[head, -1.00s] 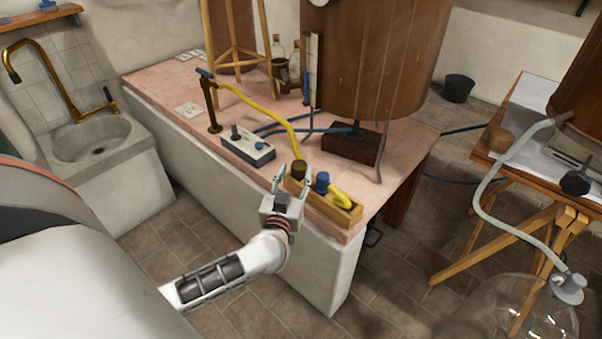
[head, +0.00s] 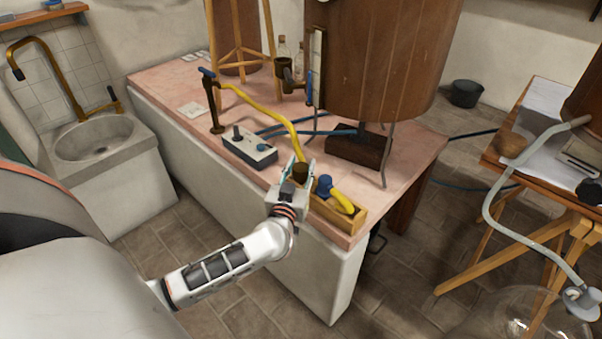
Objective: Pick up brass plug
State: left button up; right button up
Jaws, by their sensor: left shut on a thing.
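The brass plug (head: 300,174), a small dark brass cylinder, is at the left end of the small wooden box (head: 338,215) near the front edge of the pink-topped bench. My left gripper (head: 303,168) reaches in from the front and is shut on the plug, with a finger on either side of it. The gripper body hides the plug's lower part and the box's left end, so I cannot tell whether the plug touches the box. My right gripper is not in view.
In the box beside the plug are a blue-capped item (head: 323,186) and a yellow piece (head: 342,201). A sink (head: 95,140) is at left.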

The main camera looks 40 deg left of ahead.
aim_at(301, 166)
pick_arm(q)
jog(key=shift+r, duration=0.5)
notch_tip(301, 166, up, 2)
jog(key=shift+w+r+p, duration=0.1)
jog(key=shift+r+p, duration=0.15)
jog(key=shift+p, duration=0.6)
notch_tip(301, 166, up, 4)
jog(key=shift+r+p, duration=0.1)
jog(key=shift+p, duration=1)
notch_tip(301, 166, up, 12)
jog(key=p, duration=0.6)
jog(key=shift+r, duration=0.2)
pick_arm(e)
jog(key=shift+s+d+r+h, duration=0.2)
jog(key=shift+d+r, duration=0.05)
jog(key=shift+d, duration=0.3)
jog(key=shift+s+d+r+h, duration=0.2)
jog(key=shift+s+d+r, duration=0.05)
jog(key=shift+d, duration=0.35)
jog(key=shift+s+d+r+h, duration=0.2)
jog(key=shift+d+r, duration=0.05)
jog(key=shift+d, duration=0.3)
pick_arm(q)
jog(key=shift+s+d, duration=0.1)
jog(key=shift+s, duration=0.1)
